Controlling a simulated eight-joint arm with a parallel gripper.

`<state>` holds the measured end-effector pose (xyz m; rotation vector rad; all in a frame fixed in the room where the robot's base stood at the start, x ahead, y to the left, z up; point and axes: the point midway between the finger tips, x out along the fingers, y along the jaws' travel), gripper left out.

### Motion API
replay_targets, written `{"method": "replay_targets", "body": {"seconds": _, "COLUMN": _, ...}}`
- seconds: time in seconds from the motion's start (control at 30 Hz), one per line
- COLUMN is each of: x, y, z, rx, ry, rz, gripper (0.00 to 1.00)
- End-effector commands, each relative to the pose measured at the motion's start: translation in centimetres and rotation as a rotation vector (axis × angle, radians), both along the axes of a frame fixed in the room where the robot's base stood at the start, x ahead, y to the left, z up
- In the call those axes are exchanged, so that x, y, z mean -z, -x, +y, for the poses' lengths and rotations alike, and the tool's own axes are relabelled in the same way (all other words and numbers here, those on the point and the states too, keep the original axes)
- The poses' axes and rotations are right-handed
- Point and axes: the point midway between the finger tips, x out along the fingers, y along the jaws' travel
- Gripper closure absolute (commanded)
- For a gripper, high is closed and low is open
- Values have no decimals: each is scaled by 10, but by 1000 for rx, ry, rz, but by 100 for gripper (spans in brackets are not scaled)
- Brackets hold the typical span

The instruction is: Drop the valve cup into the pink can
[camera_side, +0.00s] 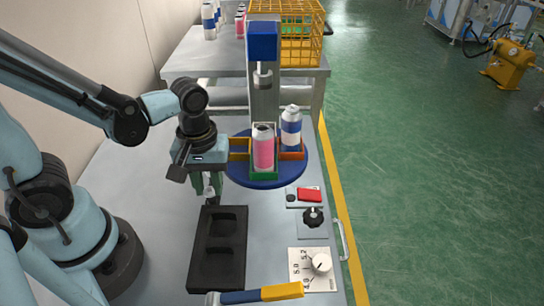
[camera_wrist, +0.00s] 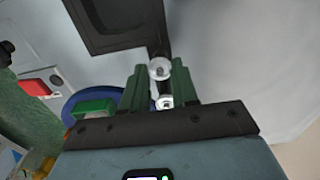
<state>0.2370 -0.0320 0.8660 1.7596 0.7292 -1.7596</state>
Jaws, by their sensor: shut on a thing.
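The pink can (camera_side: 263,150) stands upright in a green holder (camera_side: 264,174) on the blue turntable (camera_side: 290,174). My gripper (camera_side: 207,186) is left of the can and lower in the side view, over the table just behind the black tray. Its green fingers are shut on the small silvery valve cup (camera_side: 209,191). In the wrist view the valve cup (camera_wrist: 160,69) sits between the fingertips of my gripper (camera_wrist: 158,85). The cup is apart from the can. The can's open top is hard to make out, and the can cannot be made out in the wrist view.
A blue-and-white can (camera_side: 291,130) stands in an orange holder right of the pink can. A column with a blue press head (camera_side: 262,45) rises behind. The black tray (camera_side: 220,250), red button (camera_side: 310,194), dial (camera_side: 321,262) and blue-yellow handle (camera_side: 262,295) lie in front.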

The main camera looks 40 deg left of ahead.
Motion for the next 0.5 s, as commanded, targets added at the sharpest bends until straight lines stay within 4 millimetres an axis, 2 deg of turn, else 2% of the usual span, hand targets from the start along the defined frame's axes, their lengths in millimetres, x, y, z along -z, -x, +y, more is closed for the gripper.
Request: {"method": "replay_targets", "body": {"seconds": 0.5, "x": -29, "y": 0, "z": 0, "rx": 0, "ry": 0, "rz": 0, "gripper": 83}}
